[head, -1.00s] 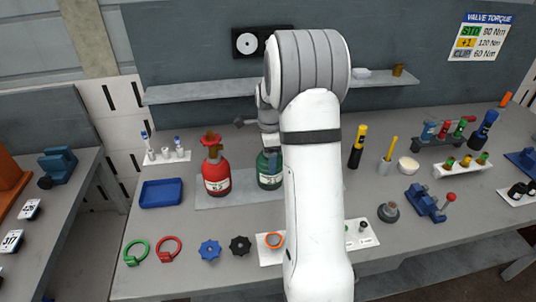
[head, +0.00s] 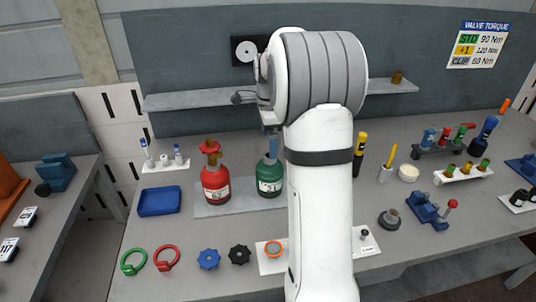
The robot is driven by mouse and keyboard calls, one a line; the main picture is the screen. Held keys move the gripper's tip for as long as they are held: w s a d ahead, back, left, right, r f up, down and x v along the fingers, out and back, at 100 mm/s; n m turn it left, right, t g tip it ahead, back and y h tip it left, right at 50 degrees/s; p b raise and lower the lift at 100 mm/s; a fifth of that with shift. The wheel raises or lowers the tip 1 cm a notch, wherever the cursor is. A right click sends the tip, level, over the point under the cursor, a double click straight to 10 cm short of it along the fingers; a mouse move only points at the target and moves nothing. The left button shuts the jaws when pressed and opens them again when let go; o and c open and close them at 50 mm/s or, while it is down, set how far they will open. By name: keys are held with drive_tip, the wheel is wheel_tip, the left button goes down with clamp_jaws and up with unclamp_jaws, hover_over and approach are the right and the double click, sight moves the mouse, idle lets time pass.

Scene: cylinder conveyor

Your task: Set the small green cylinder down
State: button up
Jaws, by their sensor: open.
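The small green cylinder (head: 270,180) stands upright on a grey plate (head: 238,202) on the bench, just right of a red cylinder (head: 215,183) with a red-brown valve on top. A white label shows on its front. My gripper (head: 270,129) is open at the top of the green cylinder, partly hidden by my own arm. I cannot tell whether its fingers still touch the cylinder's neck.
A blue tray (head: 159,201) lies left of the plate. A yellow-black bottle (head: 359,150) stands right of my arm. A shelf (head: 190,101) runs behind.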

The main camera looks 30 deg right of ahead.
drive_tip(key=s+a+r+n, duration=0.5)
drive_tip(key=s+a+r, duration=0.1)
drive_tip(key=s+a+f+n+t, duration=0.1)
drive_tip(key=s+a+f+n, duration=0.1)
drive_tip(key=s+a+n, duration=0.3)
drive_tip(key=s+a+f+n+t, duration=0.2)
drive_tip(key=s+a+n, duration=0.3)
drive_tip(key=s+n, duration=0.6)
drive_tip(key=s, duration=0.4)
drive_tip(key=shift+s+a, duration=0.25)
drive_tip(key=shift+s, duration=0.05)
